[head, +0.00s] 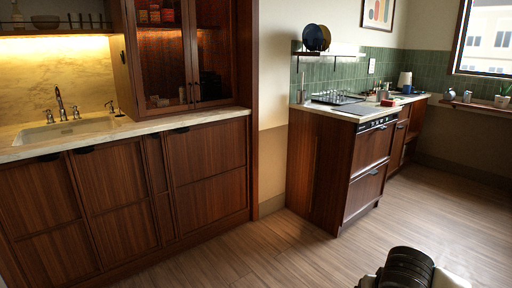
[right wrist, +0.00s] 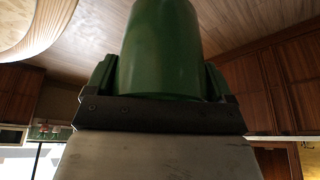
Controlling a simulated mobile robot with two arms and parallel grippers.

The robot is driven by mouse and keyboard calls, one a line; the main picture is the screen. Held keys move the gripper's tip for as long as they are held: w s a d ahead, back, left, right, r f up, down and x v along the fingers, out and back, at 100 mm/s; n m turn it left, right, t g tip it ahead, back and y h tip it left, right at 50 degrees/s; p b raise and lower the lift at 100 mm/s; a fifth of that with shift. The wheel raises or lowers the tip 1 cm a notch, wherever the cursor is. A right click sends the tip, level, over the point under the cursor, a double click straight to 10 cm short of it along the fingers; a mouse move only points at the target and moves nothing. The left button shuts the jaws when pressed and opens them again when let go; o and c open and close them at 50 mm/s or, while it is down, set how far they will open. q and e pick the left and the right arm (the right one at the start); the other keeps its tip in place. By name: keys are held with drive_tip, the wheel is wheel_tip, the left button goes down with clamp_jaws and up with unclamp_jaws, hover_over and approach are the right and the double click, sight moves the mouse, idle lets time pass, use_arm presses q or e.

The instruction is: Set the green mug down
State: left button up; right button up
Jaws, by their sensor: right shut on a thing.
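The green mug (right wrist: 160,40) fills the upper middle of the right wrist view, close to the camera. My right gripper (right wrist: 159,78) is shut on it, with one finger on each side of the mug. The mug's top end is cut off by the frame edge, and its handle is not visible. I cannot make out the mug in the head view, where only part of my own arm shows at the bottom right. My left gripper is not in view.
A pale counter (head: 140,127) with a sink (head: 66,131) runs along the left, with bare top beside a glass-door cabinet (head: 165,55). A second counter (head: 330,108) holds a black rack (head: 338,98) and several small items. A wall ledge (head: 475,103) is at right. The wooden floor (head: 290,255) is open.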

drive_tip(key=a+f+n+y, duration=0.1)
drive_tip(key=a+n, duration=0.2)
drive_tip(key=a, duration=0.3)
use_arm(q)
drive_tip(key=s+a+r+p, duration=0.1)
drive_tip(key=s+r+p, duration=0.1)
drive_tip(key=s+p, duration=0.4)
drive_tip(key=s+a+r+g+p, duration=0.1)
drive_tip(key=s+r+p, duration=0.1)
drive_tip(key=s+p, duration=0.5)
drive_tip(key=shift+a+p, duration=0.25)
drive_tip(key=shift+p, duration=0.5)
use_arm(e)
drive_tip(key=w+v, duration=0.1)
drive_tip(key=v, duration=1.6)
drive_tip(key=shift+d+r, duration=0.3)
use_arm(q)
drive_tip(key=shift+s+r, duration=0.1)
use_arm(e)
drive_tip(key=shift+w, duration=0.1)
